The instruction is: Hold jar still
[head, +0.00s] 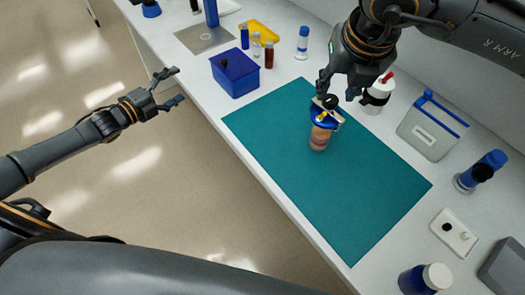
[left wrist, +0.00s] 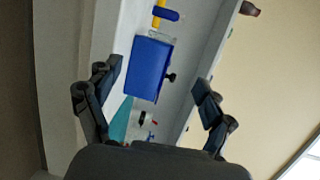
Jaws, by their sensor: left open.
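A jar (head: 319,138) with a brownish body and a blue top stands on the teal mat (head: 330,200) in the head view. Small yellow, beige and black parts show at its top. My right gripper (head: 338,92) points down just above and behind the jar's top; the overlap hides whether its fingers touch or grip anything. My left gripper (head: 172,88) is open and empty over the floor, well left of the jar and off the table. Its spread fingers also show in the left wrist view (left wrist: 155,95), where I cannot make out the jar.
A blue box (head: 234,74) stands left of the mat, between my left gripper and small vials. It also shows in the left wrist view (left wrist: 150,68). A white bottle with a red tip (head: 377,93) and a grey caddy (head: 432,127) stand behind the mat. The mat's front part is clear.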

